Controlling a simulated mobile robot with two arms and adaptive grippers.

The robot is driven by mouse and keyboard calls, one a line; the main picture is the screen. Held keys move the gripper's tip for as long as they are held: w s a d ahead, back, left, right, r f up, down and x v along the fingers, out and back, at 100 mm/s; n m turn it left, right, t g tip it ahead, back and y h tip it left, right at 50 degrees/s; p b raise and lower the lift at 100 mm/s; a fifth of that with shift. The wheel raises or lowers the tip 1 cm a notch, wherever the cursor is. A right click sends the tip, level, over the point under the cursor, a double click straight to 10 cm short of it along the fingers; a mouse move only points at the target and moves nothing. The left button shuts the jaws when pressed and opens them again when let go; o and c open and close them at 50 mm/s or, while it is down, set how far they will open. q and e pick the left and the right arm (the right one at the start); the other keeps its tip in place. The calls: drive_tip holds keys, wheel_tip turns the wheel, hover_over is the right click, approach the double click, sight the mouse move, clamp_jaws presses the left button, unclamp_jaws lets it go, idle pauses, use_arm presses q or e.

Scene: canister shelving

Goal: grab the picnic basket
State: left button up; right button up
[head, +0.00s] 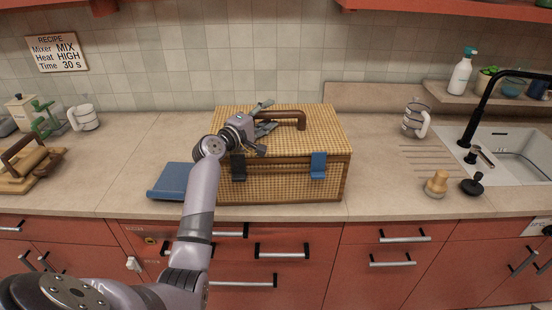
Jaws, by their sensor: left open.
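The picnic basket (280,184) is a woven tan box with a closed lid, standing on the counter in the middle of the head view. A brown handle (287,114) arches over its lid. Its front has a blue latch (318,165) on the right and a dark latch (238,167) on the left. My left gripper (267,119) is open above the left part of the lid, by the left end of the handle. I cannot tell whether it touches the handle. My left arm covers part of the basket's left side. My right gripper is out of view.
A blue stand (170,182) lies left of the basket. A white mug (84,115) and a wooden item (28,165) are further left. To the right are a clear pitcher (416,118), a wooden knob (436,184) and a sink (520,150). The counter (120,150) left of the basket has free room.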

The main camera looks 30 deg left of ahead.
use_arm(q)
drive_tip(key=shift+w, duration=0.35)
drive_tip(key=shift+s, duration=0.1)
clamp_jaws()
idle(0.3)
idle(0.4)
drive_tip(key=shift+r, duration=0.4)
